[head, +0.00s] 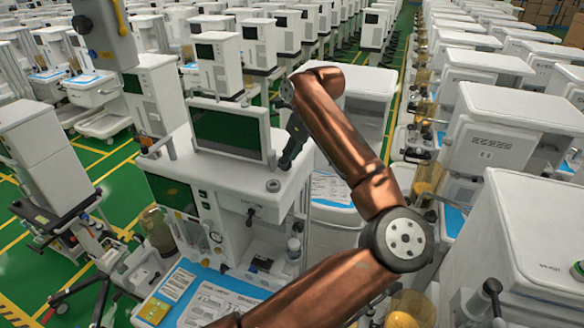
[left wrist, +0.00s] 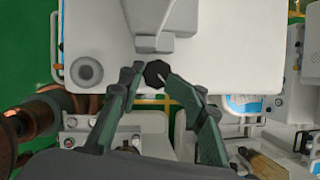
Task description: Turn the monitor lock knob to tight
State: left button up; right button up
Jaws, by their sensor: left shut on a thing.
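The monitor (head: 230,132) stands on top of the white anaesthesia cart in the middle of the head view, its dark green screen facing me. In the left wrist view the monitor lock knob (left wrist: 157,73) is a small black faceted knob below the grey monitor mount (left wrist: 155,42). A pale line marks its lower right. My left gripper (left wrist: 156,78) has its two green-grey fingers on either side of the knob, shut on it. In the head view the left gripper (head: 288,160) is beside the monitor's right edge, and the knob is hidden there. My right gripper is not in view.
The cart top (head: 190,165) is white, with a grey round fitting (left wrist: 86,71) showing in the left wrist view. A blue work tray (head: 205,297) with papers is below. Rows of similar carts (head: 500,130) stand close on the right.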

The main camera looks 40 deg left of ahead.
pick_arm(q)
jog(key=shift+s+a+f+m+b, duration=0.15)
jog(key=shift+s+f+m+b, duration=0.2)
jog(key=shift+m+b, duration=0.45)
jog(key=shift+r, duration=0.1)
jog(key=o, duration=0.7)
jog(key=shift+o, duration=1.4)
jog(key=shift+a, duration=0.2)
jog(key=shift+r, duration=0.15)
jog(key=shift+w+d, duration=0.1)
